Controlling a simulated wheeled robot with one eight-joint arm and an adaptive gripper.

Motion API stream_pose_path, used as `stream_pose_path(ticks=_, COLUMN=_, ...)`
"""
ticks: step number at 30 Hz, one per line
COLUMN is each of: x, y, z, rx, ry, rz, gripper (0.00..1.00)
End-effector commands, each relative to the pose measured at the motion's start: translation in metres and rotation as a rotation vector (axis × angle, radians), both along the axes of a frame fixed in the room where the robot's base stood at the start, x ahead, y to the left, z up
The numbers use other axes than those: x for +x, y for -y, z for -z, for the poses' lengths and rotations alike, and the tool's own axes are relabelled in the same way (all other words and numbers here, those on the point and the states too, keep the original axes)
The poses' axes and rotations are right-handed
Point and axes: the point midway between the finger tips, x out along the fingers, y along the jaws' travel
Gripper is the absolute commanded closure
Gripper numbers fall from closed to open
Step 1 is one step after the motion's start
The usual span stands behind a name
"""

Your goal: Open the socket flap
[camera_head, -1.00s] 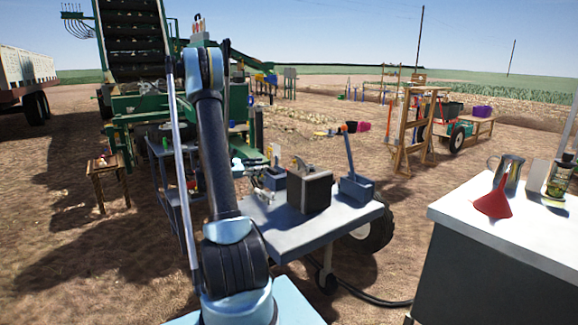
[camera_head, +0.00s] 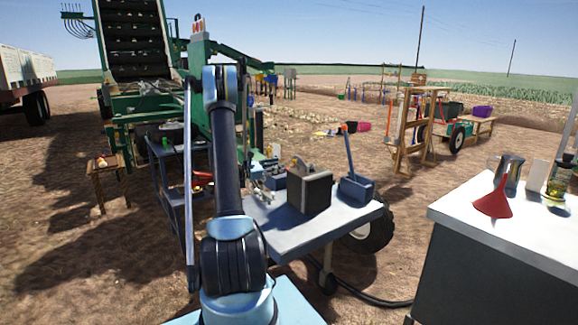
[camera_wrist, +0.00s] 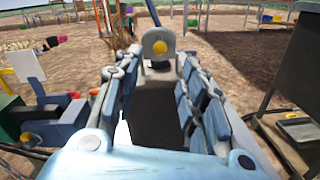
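My gripper (camera_wrist: 157,72) shows in the wrist view with its two fingers apart. Nothing is visibly clamped between them. A grey plate with a rounded top and a yellow disc (camera_wrist: 160,47) stands upright just beyond the fingertips; it may be the socket flap, but I cannot tell for sure. Whether the fingertips touch it is unclear. A dark surface shows between the fingers below it. In the head view my arm hides the gripper, and I cannot pick out the flap there.
A grey table (camera_head: 330,235) holds a dark box (camera_head: 310,192) and a blue-grey box with an upright lever (camera_head: 356,187). A white-topped counter (camera_head: 515,225) bears a red funnel (camera_head: 493,202) at right. A dark cabinet (camera_wrist: 278,65) stands right in the wrist view.

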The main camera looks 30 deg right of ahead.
Motion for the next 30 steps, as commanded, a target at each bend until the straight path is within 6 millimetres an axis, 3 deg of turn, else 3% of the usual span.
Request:
stream_pose_path(ticks=6, x=0.001, y=0.04, z=0.0, rx=0.0, ry=0.0, rz=0.003, gripper=0.62)
stream_pose_path(ticks=13, x=0.002, y=0.072, z=0.0, rx=0.0, ry=0.0, rz=0.001, gripper=0.62)
stream_pose_path(ticks=19, x=0.002, y=0.084, z=0.0, rx=0.0, ry=0.0, rz=0.001, gripper=0.62)
stream_pose_path(ticks=28, x=0.003, y=0.086, z=0.0, rx=0.0, ry=0.0, rz=0.0, gripper=0.62)
stream_pose_path(ticks=30, x=0.003, y=0.086, z=0.0, rx=0.0, ry=0.0, rz=0.0, gripper=0.75)
